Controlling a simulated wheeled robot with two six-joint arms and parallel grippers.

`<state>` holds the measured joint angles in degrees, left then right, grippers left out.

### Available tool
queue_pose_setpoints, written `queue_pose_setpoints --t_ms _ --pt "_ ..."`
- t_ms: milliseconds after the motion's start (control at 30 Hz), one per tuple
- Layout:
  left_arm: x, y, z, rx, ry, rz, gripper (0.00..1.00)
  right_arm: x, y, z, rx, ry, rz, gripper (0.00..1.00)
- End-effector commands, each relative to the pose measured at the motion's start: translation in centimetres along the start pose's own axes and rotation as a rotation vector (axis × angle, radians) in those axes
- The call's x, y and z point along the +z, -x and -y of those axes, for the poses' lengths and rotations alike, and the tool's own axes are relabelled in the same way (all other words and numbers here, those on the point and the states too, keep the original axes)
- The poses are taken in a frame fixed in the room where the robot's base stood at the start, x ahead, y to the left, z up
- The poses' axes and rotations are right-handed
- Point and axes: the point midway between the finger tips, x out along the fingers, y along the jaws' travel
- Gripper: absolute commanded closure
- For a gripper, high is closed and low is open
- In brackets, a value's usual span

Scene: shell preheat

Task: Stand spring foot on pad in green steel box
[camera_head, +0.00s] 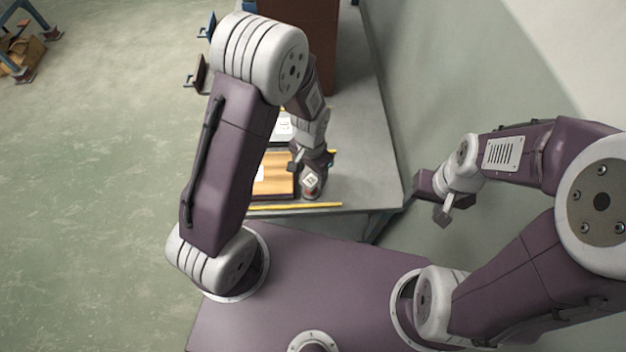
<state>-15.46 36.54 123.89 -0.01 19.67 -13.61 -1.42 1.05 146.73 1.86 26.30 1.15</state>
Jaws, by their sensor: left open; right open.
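My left gripper (311,168) points down over the near end of the grey table, with its fingers spread. My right gripper (437,203) is open and empty, off to the right of the table. I cannot make out a green steel box or its pad; my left arm hides much of the table.
A wooden board or tray (272,187) lies left of my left gripper, with a yellow strip (290,207) along the near edge. A white item (284,128) lies behind it. A tall brown box (305,38) stands farther back. The table's right side (362,150) is clear, beside a wall.

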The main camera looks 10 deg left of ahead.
Motion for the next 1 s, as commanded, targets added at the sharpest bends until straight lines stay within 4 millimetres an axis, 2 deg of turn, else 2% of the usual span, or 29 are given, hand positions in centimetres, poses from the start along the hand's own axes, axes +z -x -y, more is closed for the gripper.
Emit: queue_pose_setpoints --t_ms 100,267,500,767,867,1000 --pt "0.0 -1.3 0.0 0.000 0.001 0.000 0.38 0.0 0.0 0.0 0.000 0.000 0.000 0.43" --pt "0.0 -2.0 0.1 0.000 0.002 0.001 0.38 0.0 0.1 0.0 0.000 0.000 0.000 0.43" --pt "-0.1 -6.0 0.2 0.000 0.002 0.001 0.38 -0.1 0.3 0.0 0.000 0.000 -0.001 0.43" --pt "-0.1 -6.6 0.2 -0.001 0.002 -0.002 0.38 -0.1 0.3 0.0 0.000 0.000 -0.001 0.43" --pt "-0.1 -6.6 0.2 0.000 0.002 -0.002 0.60 -0.1 0.3 0.0 0.000 0.000 -0.001 0.43" --pt "-0.1 -6.6 0.2 0.000 0.002 -0.002 0.99 -0.1 0.3 0.0 0.000 0.000 -0.001 0.43"
